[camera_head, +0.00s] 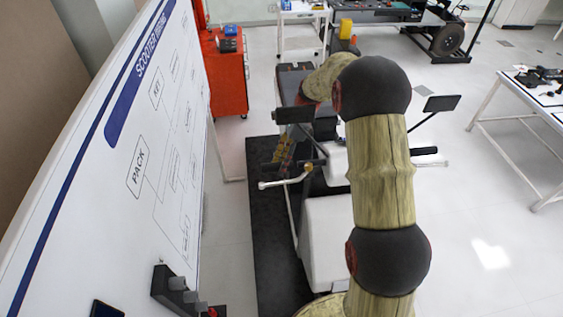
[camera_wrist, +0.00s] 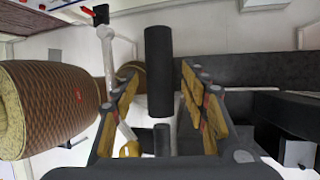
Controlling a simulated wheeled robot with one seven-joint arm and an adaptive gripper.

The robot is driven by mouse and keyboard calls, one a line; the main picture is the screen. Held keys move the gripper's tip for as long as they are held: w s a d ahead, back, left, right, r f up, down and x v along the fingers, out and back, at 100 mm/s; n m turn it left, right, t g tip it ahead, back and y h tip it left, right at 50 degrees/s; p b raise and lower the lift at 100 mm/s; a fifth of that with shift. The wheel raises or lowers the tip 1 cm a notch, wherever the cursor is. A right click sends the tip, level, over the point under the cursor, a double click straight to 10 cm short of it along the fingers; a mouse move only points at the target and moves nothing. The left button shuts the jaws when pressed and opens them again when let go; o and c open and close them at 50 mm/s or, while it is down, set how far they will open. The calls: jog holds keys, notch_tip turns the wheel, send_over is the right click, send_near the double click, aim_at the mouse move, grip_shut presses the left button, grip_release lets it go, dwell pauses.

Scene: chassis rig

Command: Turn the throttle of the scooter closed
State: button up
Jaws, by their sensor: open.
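The scooter (camera_head: 325,235) stands on a dark mat, with a white body and a handlebar. The throttle grip (camera_wrist: 159,62) is a black cylinder in the wrist view, seen lengthwise between the two fingers of my gripper (camera_wrist: 160,82). My gripper is open, with a yellow-brown pad on each side and visible gaps to the grip. In the head view my gripper (camera_head: 284,150) is at the handlebar's left end, and the grip there is hard to make out. A pale brake lever (camera_head: 285,182) sticks out beside it; it also shows in the wrist view (camera_wrist: 107,55).
A white board (camera_head: 130,170) stands close on the left. A red cabinet (camera_head: 226,72) is behind. A mirror (camera_head: 441,103) and the other black grip (camera_head: 425,151) are right of my arm. A white table (camera_head: 530,110) is at far right, with open floor before it.

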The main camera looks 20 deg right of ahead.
jog(key=shift+c, duration=0.4)
jog(key=c, duration=1.1)
